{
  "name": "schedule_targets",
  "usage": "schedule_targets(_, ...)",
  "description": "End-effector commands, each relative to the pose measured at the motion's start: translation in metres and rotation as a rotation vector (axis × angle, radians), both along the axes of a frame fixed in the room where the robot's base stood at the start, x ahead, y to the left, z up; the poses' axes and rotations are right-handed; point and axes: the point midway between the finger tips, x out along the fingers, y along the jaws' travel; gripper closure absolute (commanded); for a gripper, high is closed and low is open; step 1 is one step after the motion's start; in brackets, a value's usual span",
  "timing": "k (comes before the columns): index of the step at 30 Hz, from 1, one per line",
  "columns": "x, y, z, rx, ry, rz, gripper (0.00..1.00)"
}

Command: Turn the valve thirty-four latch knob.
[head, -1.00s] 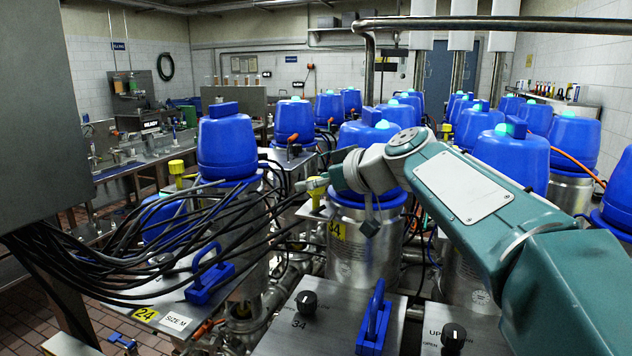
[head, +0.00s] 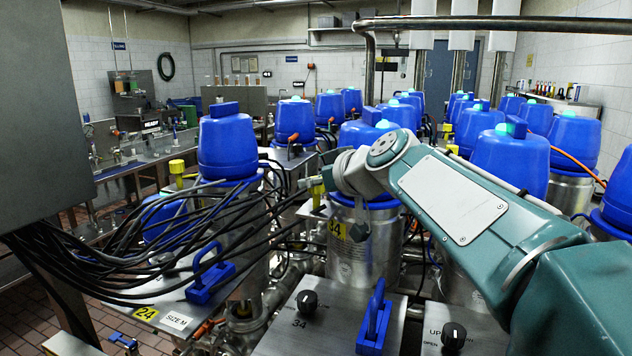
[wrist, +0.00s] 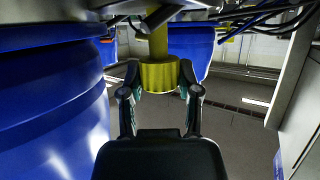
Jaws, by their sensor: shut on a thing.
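In the wrist view the knob (wrist: 158,76) is a thick yellow cylinder on a narrower yellow stem. My gripper (wrist: 160,72) has a finger on each side of it and is shut on it. In the head view my arm reaches in from the right, and its wrist ends at the knob. The fingers are small and hard to make out there.
A blue-covered vessel (wrist: 45,100) stands close on the left in the wrist view. Black cables (head: 130,245) fan out left of the knob. A panel with a black dial (head: 307,302) marked 34 and a blue handle (head: 375,325) lies in front. Another yellow knob (head: 177,170) stands further left.

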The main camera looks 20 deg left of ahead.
Motion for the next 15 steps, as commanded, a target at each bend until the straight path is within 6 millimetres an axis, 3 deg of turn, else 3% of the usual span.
schedule_targets(15, -0.001, 0.0014, -0.0006, -0.002, -0.002, -0.237, 1.0)
